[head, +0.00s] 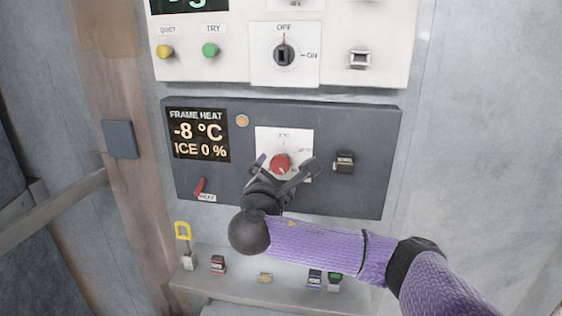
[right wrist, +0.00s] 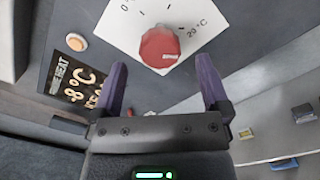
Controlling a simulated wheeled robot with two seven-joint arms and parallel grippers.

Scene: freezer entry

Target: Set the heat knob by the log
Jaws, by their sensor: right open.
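The red heat knob (head: 281,163) sits on a white dial plate (head: 300,142) on the dark panel. In the right wrist view the knob (right wrist: 159,47) has a small white mark on its lower side, and the dial reads 20 °C at its right. My right gripper (head: 287,167) is open in front of the knob; its fingers (right wrist: 160,66) stand either side of it in the wrist view, with nothing held. I cannot tell whether they touch it. The display (head: 197,135) reads FRAME HEAT, -8 °C, ICE 0 %. No log shows. My left gripper is not in view.
A red HEAT lever (head: 199,187) and an orange button (head: 242,120) are on the same panel, with a metal latch (head: 344,162) to the right. Above is a white panel with an OFF/ON switch (head: 284,53). Several small coloured items lie on the ledge (head: 240,264) below.

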